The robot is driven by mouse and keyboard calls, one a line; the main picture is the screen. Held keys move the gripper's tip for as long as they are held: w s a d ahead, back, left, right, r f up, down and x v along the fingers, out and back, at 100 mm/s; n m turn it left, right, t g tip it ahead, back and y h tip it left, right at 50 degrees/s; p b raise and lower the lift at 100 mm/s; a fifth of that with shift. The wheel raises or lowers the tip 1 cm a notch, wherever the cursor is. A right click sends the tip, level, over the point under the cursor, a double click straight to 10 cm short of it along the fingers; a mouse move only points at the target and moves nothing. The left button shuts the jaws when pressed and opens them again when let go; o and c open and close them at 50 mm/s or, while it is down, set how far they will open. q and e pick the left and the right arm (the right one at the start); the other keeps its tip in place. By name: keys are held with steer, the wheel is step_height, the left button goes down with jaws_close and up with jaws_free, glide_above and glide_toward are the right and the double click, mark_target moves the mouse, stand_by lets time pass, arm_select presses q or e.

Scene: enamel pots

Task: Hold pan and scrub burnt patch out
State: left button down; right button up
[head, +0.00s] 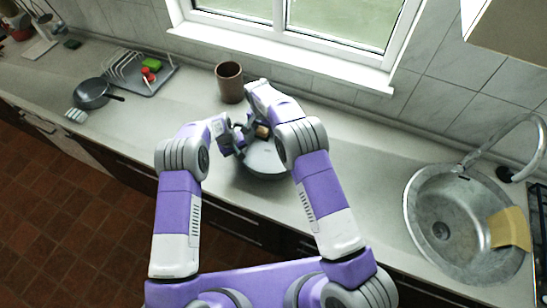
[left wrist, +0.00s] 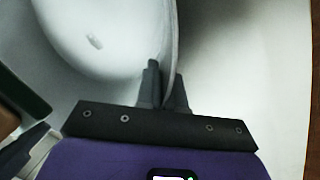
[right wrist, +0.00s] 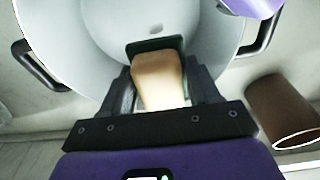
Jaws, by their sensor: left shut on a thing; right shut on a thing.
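The pale grey enamel pan (head: 266,160) sits on the counter in front of me, partly hidden by my arms. Two black loop handles show in the right wrist view, on the pan (right wrist: 97,50). My left gripper (left wrist: 163,92) is shut on the pan's rim. A small grey burnt patch (left wrist: 95,42) shows on the pan's inside. My right gripper (right wrist: 163,88) is shut on the wooden block of a scrubber (right wrist: 158,78) with a dark green pad. The scrubber is over the pan's inside; I cannot tell whether its pad touches. It also shows in the head view (head: 262,131).
A brown mug (head: 230,84) stands behind the pan, close to my right arm. At the left are a dark frying pan (head: 92,94) and a dish rack (head: 128,70). The sink (head: 440,215) with a yellow cloth (head: 510,228) is at the right. Counter between pan and sink is clear.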

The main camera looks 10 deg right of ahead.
glide_above(266, 152)
steer(key=shift+a+f, duration=0.15)
steer(key=shift+f, duration=4.75)
steer(key=shift+f, duration=1.45)
steer(key=shift+s+d+r, duration=0.1)
steer(key=shift+s+d, duration=0.2)
steer(key=shift+d, duration=0.4)
steer(key=shift+w+a+f, duration=0.25)
steer(key=shift+a+f, duration=0.15)
steer(key=shift+a, duration=0.3)
step_height(266, 152, up, 13)
steer(key=shift+w+r, duration=0.1)
